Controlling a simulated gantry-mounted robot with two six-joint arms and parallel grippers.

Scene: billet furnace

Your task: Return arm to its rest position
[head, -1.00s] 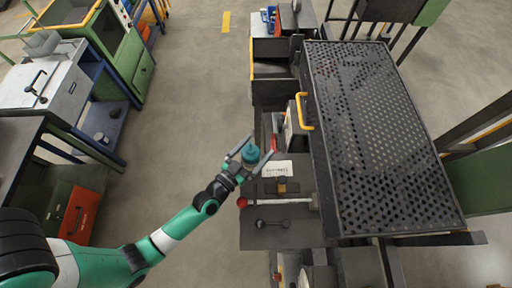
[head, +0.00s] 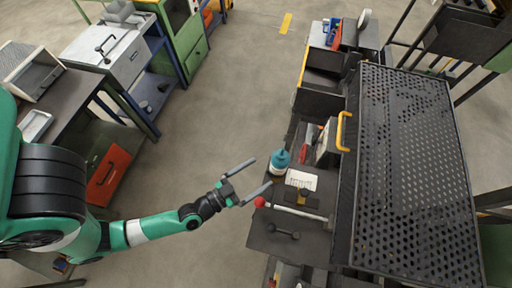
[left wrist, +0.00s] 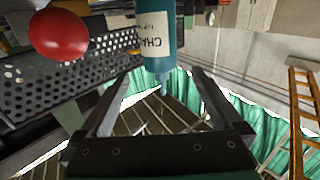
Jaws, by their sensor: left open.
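My left gripper (head: 250,182) is open and empty in the head view, its two fingers spread and pointing right, over the floor just left of the work table. A teal bottle (head: 280,160) stands on the table's edge, just beyond the fingertips. In the left wrist view the bottle (left wrist: 155,40) shows a white label and lies past the open fingers (left wrist: 155,85), with a gap that is hard to judge. My right gripper is not in view.
A red-knobbed lever (head: 260,202), a white card (head: 301,180) and a yellow-handled perforated plate (head: 405,150) are on the right. A workbench (head: 75,95) and red toolbox (head: 108,172) stand at left. Open floor lies between.

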